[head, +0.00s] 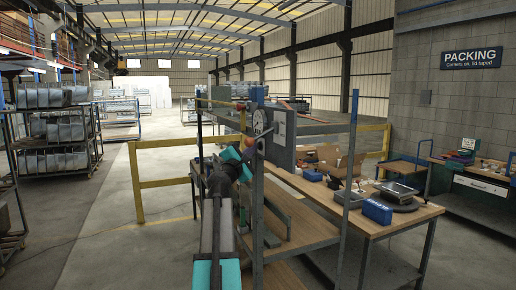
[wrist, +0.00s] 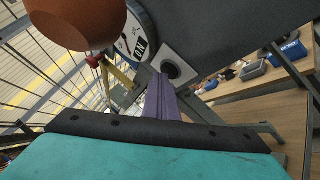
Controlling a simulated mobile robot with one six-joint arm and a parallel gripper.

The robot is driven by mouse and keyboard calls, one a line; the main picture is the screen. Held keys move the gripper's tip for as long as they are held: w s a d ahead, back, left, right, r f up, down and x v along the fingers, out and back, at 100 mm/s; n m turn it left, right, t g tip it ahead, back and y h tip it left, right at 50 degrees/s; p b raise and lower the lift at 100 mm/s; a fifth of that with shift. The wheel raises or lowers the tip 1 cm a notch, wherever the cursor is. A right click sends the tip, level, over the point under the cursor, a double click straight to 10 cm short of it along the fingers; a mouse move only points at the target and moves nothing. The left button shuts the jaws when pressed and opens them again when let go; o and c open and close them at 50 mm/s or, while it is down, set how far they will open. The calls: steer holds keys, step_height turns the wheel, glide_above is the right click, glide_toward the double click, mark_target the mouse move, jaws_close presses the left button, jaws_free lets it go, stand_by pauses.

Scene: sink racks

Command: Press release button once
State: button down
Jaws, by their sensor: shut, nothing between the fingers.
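A dark round button-like disc (wrist: 171,70) sits on a pale square plate in the wrist view. No label shows on it, so I cannot tell for sure that it is the release button. My gripper (wrist: 164,82) is shut and empty, its purple fingers pointing up at the lower left of this disc. In that view the fingertips look close to the plate; I cannot tell if they touch. In the head view my gripper (head: 262,136) is small, in front of the rack's grey panel (head: 281,130), and the disc cannot be made out.
A round white dial (wrist: 136,32) is left of the disc, and an orange-brown rounded body (wrist: 76,18) fills the upper left. The dial also shows in the head view (head: 259,122). A wooden workbench (head: 405,216) with a blue box (head: 377,212) stands right. The left aisle is clear.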

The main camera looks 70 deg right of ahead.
steer(key=shift+w+a, duration=0.5)
steer(key=shift+w, duration=0.05)
steer(key=w+a, duration=0.1)
steer(key=w, duration=0.1)
steer(key=w+a+b, duration=0.1)
steer(key=w+a, duration=0.1)
steer(key=shift+a, duration=0.1)
stand_by(0.7)
stand_by(0.8)
